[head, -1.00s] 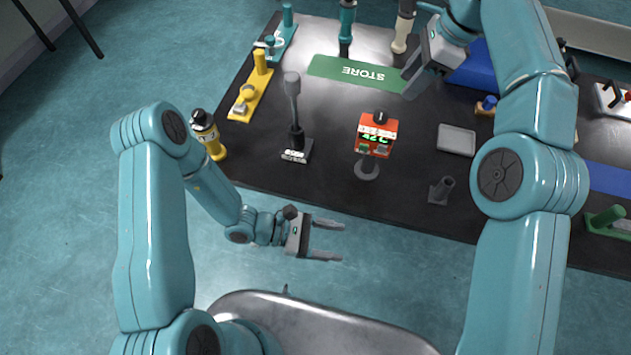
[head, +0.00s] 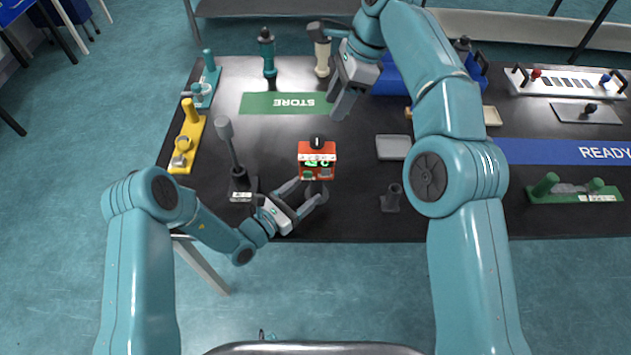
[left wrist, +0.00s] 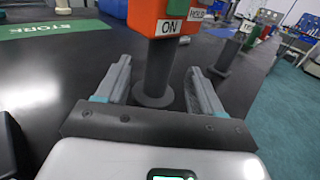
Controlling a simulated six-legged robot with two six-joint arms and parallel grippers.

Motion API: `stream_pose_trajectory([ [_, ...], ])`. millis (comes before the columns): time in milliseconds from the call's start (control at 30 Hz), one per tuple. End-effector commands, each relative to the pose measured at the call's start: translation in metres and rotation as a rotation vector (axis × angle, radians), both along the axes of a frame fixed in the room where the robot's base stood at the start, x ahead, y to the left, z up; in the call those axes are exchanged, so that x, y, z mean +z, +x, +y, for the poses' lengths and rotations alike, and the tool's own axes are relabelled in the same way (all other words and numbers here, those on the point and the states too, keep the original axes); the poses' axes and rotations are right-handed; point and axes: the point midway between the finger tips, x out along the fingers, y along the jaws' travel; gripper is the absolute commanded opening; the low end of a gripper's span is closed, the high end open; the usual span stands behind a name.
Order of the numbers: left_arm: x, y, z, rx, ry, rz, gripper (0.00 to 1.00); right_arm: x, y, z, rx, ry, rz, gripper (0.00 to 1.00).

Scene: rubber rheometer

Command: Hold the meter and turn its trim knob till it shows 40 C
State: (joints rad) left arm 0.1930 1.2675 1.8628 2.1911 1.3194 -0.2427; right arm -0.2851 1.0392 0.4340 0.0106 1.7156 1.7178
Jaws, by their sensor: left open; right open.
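The meter (head: 317,161) is an orange-red box with a black trim knob (head: 317,142) on top and a lit green display whose digits I cannot read surely. It stands upright on a dark post with a round base. My left gripper (head: 308,192) is open, low in front of the meter. In the left wrist view the meter's post (left wrist: 158,75) stands between and just beyond the two open fingers, below the box (left wrist: 172,14), with its ON and HOLD labels. My right gripper (head: 345,105) is open and empty, above the table behind and right of the meter.
A grey upright tool (head: 230,145) stands left of the meter. A small dark post (head: 391,199) and a grey tray (head: 393,148) are to its right. The green STORE mat (head: 268,104) lies behind it. Yellow (head: 188,137) and teal fixtures line the left edge.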

Motion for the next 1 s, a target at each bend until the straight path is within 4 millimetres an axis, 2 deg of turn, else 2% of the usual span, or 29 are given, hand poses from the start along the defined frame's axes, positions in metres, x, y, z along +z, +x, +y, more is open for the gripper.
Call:
stream_pose_trajectory([
  [100,0.000,0.016,-0.018,-0.003,0.000,-0.003,0.67,0.000,0.000,0.000,0.000,0.000,0.000,0.43],
  [300,0.000,0.033,-0.034,-0.002,0.001,-0.001,0.67,0.000,0.000,0.000,0.000,0.000,0.000,0.43],
  [667,0.000,0.039,-0.039,0.000,0.000,0.000,0.67,0.000,0.000,0.000,0.000,0.000,0.000,0.43],
  [700,0.000,0.039,-0.039,-0.001,0.000,0.000,0.64,0.000,0.000,0.000,0.000,0.000,0.000,0.43],
  [767,0.000,0.039,-0.039,-0.001,0.000,0.000,0.44,0.000,0.000,0.000,0.000,0.000,0.000,0.43],
  [800,0.000,0.039,-0.039,-0.001,0.000,0.000,0.31,0.000,0.000,0.000,0.000,0.000,0.000,0.43],
  [867,0.000,0.039,-0.039,-0.001,0.000,0.000,0.12,0.000,0.000,0.000,0.000,0.000,0.000,0.43],
  [900,0.000,0.039,-0.039,-0.001,0.001,0.001,0.05,0.000,0.000,0.000,0.000,0.000,0.000,0.43],
  [933,0.000,0.038,-0.039,-0.001,0.001,0.001,0.05,0.000,0.000,0.000,0.000,0.000,0.000,0.46],
  [967,0.000,0.038,-0.039,-0.001,0.001,0.001,0.05,0.000,0.000,0.000,0.001,0.000,0.000,0.56],
  [1000,0.000,0.038,-0.039,-0.001,0.001,0.001,0.05,-0.001,0.001,0.000,0.003,0.001,-0.003,0.59],
])
